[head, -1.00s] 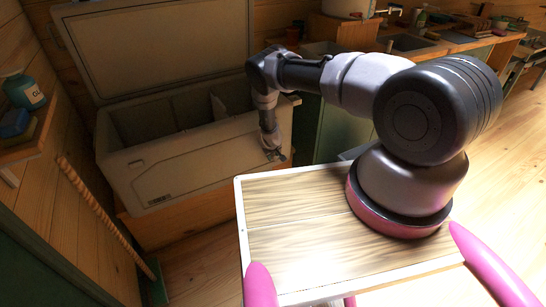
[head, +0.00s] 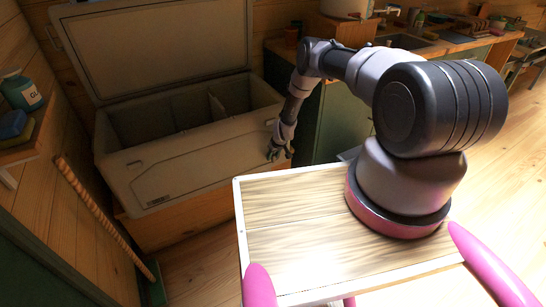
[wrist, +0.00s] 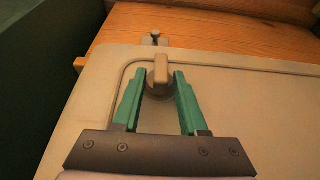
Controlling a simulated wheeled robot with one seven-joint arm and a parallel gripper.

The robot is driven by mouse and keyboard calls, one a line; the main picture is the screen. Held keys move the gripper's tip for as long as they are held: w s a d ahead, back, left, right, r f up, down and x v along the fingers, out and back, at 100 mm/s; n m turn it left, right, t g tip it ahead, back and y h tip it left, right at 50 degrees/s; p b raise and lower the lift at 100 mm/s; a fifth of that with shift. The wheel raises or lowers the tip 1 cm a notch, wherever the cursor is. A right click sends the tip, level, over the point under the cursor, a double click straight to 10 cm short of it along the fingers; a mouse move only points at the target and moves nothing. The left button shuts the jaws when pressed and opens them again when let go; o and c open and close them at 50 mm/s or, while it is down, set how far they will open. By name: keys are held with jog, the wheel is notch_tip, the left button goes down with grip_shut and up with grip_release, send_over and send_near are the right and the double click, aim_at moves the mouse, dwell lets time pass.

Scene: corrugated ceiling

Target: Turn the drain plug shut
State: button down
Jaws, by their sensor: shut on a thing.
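In the wrist view the bar points up the picture, away from my palm. My gripper (wrist: 159,80) has its two green fingers on either side of the plug and is shut on it. In the head view my gripper (head: 279,152) is at the right end of the cooler's front, and the plug cannot be made out there.
The cooler rests on a wooden base; its edge shows in the wrist view (wrist: 230,36), with a small metal piece (wrist: 155,39) beyond the plug. A wooden pole (head: 100,210) leans at the left. A green cabinet (head: 345,118) stands to the right of my forearm.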

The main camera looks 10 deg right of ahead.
jog(key=shift+c, duration=2.3)
grip_release()
jog(key=shift+s, duration=0.15)
jog(key=shift+r, duration=0.25)
jog(key=v, duration=1)
jog(key=shift+r, duration=0.15)
